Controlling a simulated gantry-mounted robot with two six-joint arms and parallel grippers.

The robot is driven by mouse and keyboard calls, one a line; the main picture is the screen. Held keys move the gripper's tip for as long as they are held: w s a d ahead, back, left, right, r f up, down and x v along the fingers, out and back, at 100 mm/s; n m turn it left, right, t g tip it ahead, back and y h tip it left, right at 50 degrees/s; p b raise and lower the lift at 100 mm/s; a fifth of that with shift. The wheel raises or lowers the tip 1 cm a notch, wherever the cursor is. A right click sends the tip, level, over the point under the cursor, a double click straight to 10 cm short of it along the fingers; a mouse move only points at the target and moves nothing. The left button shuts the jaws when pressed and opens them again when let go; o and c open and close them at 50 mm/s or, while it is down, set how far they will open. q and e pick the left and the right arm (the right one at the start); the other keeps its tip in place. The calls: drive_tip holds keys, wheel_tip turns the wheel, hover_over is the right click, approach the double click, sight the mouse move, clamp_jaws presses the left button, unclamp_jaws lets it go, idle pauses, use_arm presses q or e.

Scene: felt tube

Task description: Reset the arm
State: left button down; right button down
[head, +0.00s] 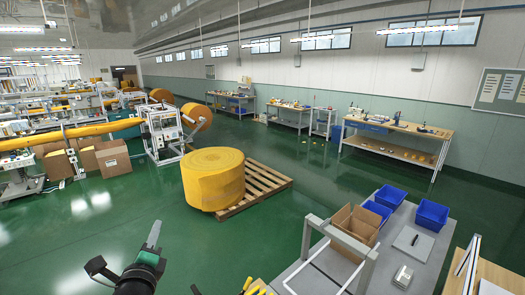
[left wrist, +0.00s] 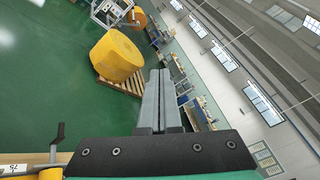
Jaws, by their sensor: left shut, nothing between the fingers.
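My left gripper (head: 154,235) shows at the bottom of the head view, raised over the green floor. In the left wrist view its two grey fingers (left wrist: 159,100) lie side by side, closed together with nothing between them. The gripper is apart from everything around it. My right gripper is not in the head view.
A large yellow felt roll (head: 213,178) sits on a wooden pallet (head: 265,180) ahead. A grey table (head: 400,243) at the lower right holds blue bins (head: 431,215) and a cardboard box (head: 357,222). Open green floor lies around my left gripper.

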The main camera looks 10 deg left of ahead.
use_arm(q)
drive_tip(key=s+d+r+n+t+h, duration=0.25)
drive_tip(key=d+r, duration=0.35)
drive_tip(key=r, duration=0.4)
drive_tip(key=s+d+r+n+t+h, duration=0.1)
drive_tip(key=s+d+r+n+t, duration=0.25)
drive_tip(key=d+r, duration=0.45)
drive_tip(key=s+d+r+n+t+h, duration=0.3)
drive_tip(key=s+r+n+t+h, duration=0.2)
drive_tip(key=s+r+n, duration=0.75)
wheel_tip(320, 180, down, 35)
drive_tip(key=s+b, duration=0.2)
drive_tip(key=b, duration=3.3)
drive_tip(key=shift+s+d+r+n+h+b, duration=0.15)
drive_tip(key=shift+s+d+n+h+b, duration=0.05)
drive_tip(key=shift+s+n+h+b, duration=0.2)
drive_tip(key=shift+w, duration=0.15)
